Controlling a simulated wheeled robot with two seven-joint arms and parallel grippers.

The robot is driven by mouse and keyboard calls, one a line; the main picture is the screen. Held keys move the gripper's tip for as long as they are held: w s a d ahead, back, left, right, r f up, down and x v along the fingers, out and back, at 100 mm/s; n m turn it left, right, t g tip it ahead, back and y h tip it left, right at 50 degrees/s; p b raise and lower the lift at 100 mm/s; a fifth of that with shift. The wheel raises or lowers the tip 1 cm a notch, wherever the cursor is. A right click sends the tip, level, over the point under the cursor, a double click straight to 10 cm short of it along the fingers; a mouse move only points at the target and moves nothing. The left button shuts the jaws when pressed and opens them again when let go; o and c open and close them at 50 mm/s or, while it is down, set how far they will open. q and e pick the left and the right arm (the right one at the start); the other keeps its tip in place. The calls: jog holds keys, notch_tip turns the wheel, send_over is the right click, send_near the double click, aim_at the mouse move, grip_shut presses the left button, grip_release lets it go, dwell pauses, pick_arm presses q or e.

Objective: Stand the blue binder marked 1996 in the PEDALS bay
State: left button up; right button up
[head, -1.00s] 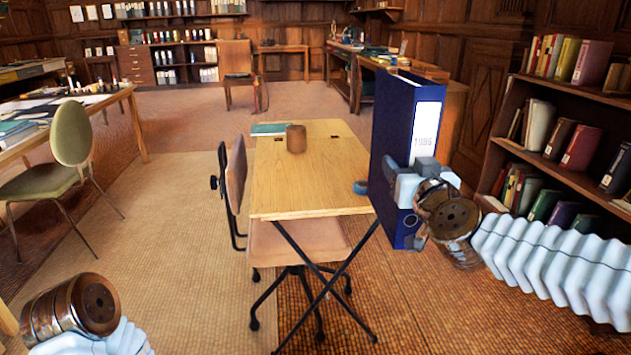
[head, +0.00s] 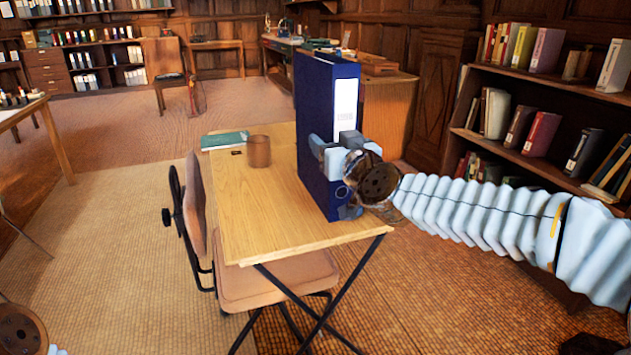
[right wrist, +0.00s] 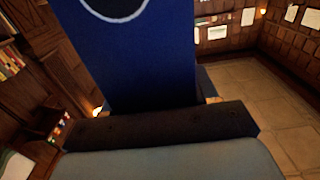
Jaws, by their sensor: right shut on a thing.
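The blue binder (head: 315,120) is upright, with a white spine label (head: 345,105) whose number is blurred now. My right gripper (head: 338,155) is shut on the lower part of its spine. The binder is in front of the right side of a small wooden table (head: 235,215); I cannot tell whether it touches the top. In the right wrist view the binder's blue face (right wrist: 140,60) rises from the jaws. Only a round end of my left arm shows at the lower left of the head view; its fingers are out of view. No PEDALS marking is readable.
A brown cup (head: 259,151) and a green book (head: 224,140) are on the table's far left. A chair (head: 205,215) stands against its left side. A bookcase (head: 490,75) is at right, with gaps between books. Shelves with white binders (head: 95,60) stand at the far left. Open floor lies left.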

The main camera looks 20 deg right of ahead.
jog(key=w+f, duration=0.2)
jog(key=w+d+f+b, duration=0.1)
jog(key=w+f, duration=0.1)
jog(key=w, duration=0.1)
jog(key=w+d+f+b, duration=0.1)
jog(key=w+f, duration=0.1)
jog(key=w, duration=0.1)
jog(key=shift+w+f, duration=0.1)
jog(key=shift+f, duration=0.3)
jog(key=f, duration=0.2)
jog(key=w+f+b, duration=0.1)
jog(key=f, duration=0.1)
jog(key=shift+d, duration=0.1)
jog(key=shift+s, duration=0.1)
jog(key=shift+f, duration=0.1)
jog(key=o, duration=1.1)
jog(key=shift+f, duration=0.15)
jog(key=o, duration=0.4)
